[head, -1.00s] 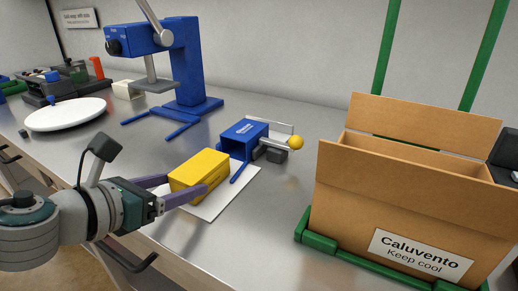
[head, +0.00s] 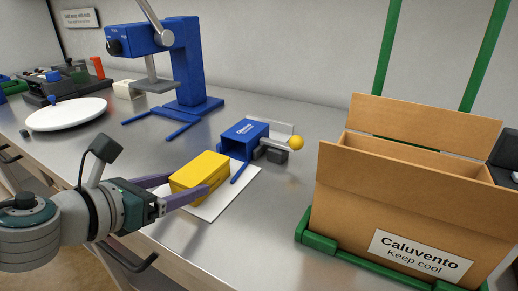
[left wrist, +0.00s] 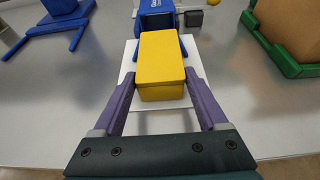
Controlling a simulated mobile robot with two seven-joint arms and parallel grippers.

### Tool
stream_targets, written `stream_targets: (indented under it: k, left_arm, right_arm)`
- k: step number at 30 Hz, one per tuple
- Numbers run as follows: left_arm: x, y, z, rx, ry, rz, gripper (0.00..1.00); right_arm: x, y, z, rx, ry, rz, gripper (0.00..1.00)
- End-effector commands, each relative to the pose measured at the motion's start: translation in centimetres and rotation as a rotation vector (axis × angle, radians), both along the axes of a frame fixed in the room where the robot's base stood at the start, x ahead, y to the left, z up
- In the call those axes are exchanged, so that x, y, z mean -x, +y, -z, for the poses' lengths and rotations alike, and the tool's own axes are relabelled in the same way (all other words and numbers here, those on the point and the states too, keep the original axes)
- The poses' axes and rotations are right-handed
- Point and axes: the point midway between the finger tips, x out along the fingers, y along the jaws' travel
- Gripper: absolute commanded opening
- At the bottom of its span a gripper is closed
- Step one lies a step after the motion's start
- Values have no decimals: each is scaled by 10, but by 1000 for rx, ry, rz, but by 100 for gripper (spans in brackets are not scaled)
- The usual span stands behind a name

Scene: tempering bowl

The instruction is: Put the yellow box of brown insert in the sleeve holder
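The yellow box (head: 199,171) sits at the white sheet on the bench, lying lengthwise toward a blue open-fronted sleeve holder (head: 245,138). My left gripper (head: 187,188) has one purple finger along each long side of the box. No brown insert shows. My right gripper is not in view.
A yellow knob (head: 297,142) on a lever stands right of the holder. A large cardboard carton (head: 400,215) in a green frame (head: 313,238) is at the right. A blue press (head: 192,70) and white round plate (head: 66,113) are at the left. Bench between holder and carton is clear.

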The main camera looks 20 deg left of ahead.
Motion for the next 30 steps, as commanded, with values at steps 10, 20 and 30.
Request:
stream_targets:
  k: [10, 20, 30]
  left_arm:
    - [0, 0, 0, 0, 0, 0, 100]
    - [21, 2, -8, 0, 4, 2, 100]
    - [72, 5, -29, 0, 4, 2, 100]
  right_arm:
    - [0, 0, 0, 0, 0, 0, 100]
    - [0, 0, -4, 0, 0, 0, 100]
    - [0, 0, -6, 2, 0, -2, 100]
